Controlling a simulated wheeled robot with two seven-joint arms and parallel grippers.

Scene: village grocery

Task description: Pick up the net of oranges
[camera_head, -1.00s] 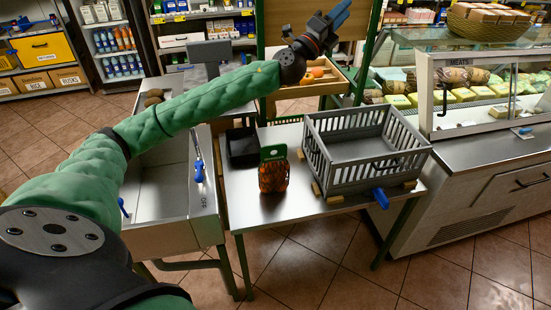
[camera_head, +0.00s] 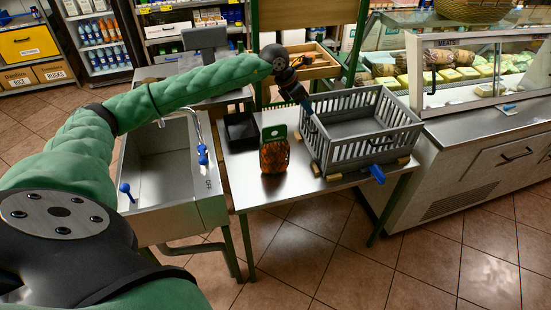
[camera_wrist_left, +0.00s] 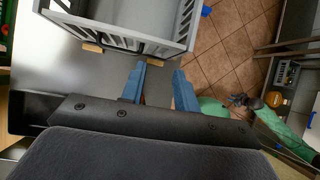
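The net of oranges (camera_head: 275,157) stands upright on the metal table (camera_head: 257,193), with a green label at its top. It is to the left of the grey slatted crate (camera_head: 341,160). My left gripper (camera_head: 314,120) points downward behind and to the right of the net, at the crate's left back corner, apart from the net. In the left wrist view its two blue fingers (camera_wrist_left: 160,85) are spread with nothing between them; the crate (camera_wrist_left: 112,36) shows just beyond them. I cannot make out the net in that view.
A black tray (camera_head: 240,132) lies behind the net to the left. A sink (camera_head: 168,185) with a tap adjoins the table's left. The glass meat counter (camera_head: 470,75) stands at the right. The table's front strip beside the net is clear.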

